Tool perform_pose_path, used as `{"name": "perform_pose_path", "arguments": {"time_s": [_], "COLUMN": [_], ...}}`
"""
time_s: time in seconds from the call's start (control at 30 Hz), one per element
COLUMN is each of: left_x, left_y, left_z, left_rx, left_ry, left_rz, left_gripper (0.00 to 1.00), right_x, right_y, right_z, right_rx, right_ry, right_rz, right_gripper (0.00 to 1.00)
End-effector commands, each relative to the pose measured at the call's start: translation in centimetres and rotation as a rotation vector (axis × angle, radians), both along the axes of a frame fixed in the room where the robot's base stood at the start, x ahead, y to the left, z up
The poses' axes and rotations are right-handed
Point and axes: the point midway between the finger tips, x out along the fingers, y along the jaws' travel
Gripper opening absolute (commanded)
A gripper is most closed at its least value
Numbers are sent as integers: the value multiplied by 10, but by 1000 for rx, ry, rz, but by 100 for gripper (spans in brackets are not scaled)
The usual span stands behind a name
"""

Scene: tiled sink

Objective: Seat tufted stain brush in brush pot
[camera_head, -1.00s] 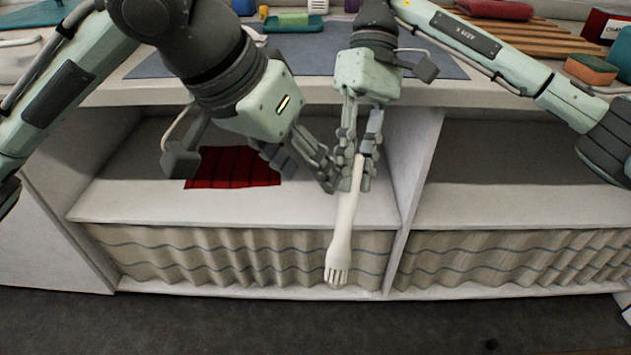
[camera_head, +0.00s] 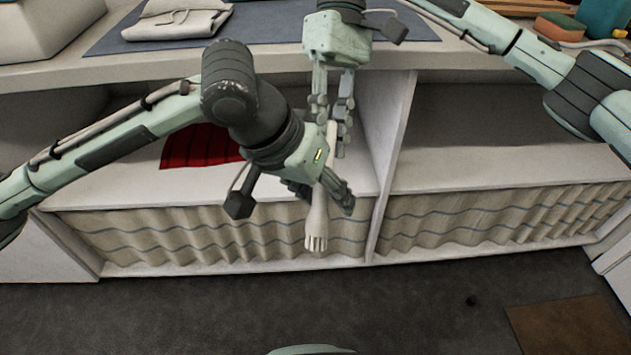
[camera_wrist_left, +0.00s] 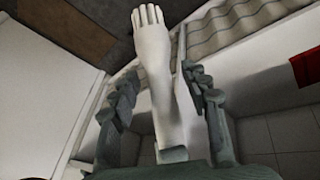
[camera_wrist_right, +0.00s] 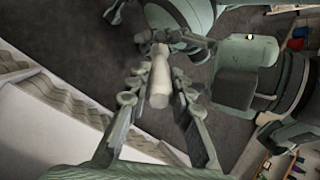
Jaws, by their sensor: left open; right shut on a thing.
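The tufted stain brush (camera_head: 317,215) is a long pale piece with a finger-like end, hanging end-down in front of the shelf. My right gripper (camera_head: 333,125) is shut on its upper part; the right wrist view shows the pale handle (camera_wrist_right: 159,78) between its fingers. My left gripper (camera_head: 328,192) is open around the lower brush; in the left wrist view the brush (camera_wrist_left: 155,70) stands between the spread fingers, and contact cannot be told. I see no brush pot in any view.
A two-bay white shelf (camera_head: 385,180) with striped curtains (camera_head: 480,215) stands behind the brush. A red cloth (camera_head: 200,147) lies in the left bay. A folded cloth (camera_head: 178,20) and a sponge (camera_head: 560,27) are on the counter above. A brown mat (camera_head: 570,330) lies on the floor.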

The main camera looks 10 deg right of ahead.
Motion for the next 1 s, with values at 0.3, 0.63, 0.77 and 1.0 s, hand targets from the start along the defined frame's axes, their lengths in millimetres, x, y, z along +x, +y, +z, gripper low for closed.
{"name": "perform_pose_path", "arguments": {"time_s": [0.3,0.63,0.77,1.0], "left_x": [1,0,0,0], "left_y": [-2,-2,-2,-2], "left_z": [-3,-3,-2,-2], "left_rx": [-1,-1,-2,-2], "left_ry": [0,-1,0,0], "left_rz": [0,-1,-1,-1], "left_gripper": [46,8,0,0], "right_x": [0,0,0,0], "right_y": [0,0,0,0], "right_z": [0,0,0,0], "right_rx": [0,0,0,0], "right_ry": [0,0,-1,-1], "right_rz": [0,0,0,0], "right_gripper": [0,0,0,45]}}
